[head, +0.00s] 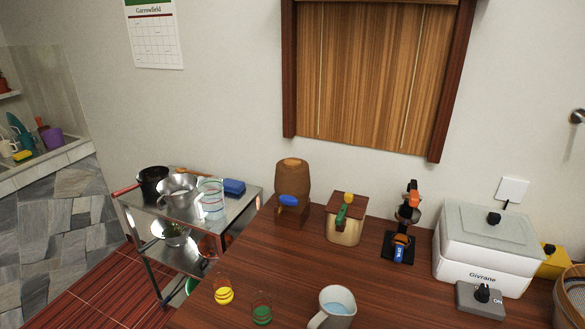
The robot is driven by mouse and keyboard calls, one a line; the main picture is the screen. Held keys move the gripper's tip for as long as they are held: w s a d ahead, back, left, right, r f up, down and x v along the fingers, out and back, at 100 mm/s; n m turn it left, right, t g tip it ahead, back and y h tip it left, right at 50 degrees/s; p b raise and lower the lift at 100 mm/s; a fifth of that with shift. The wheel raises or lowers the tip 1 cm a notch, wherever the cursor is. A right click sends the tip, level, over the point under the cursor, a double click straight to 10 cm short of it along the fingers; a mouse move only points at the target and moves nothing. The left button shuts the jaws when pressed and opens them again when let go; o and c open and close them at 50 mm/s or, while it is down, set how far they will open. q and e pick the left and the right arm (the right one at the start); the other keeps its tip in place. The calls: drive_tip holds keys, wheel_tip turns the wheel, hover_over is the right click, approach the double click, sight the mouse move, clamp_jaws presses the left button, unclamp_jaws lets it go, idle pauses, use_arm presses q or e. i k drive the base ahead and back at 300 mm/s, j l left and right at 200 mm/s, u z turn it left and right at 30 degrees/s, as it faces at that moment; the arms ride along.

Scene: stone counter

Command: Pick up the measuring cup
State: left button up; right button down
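No thing in the head view is plainly marked as the measuring cup. A white handled jug (335,308) holding pale blue liquid stands at the front edge of the wooden table, partly cut off by the picture's bottom. A clear striped glass vessel (211,200) stands on the top shelf of the metal cart, beside a grey metal jug (178,191). Either could be a measuring cup; I cannot tell which. Neither of my grippers is in view.
The wooden table (265,265) holds two small glasses with yellow (223,293) and green (262,314) contents, a wooden barrel (292,182), a small box (346,222), a black stand (398,245) and a white appliance (487,250). The metal cart (160,252) stands left.

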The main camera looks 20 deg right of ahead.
sight(399, 250)
drive_tip(key=z, duration=1.35)
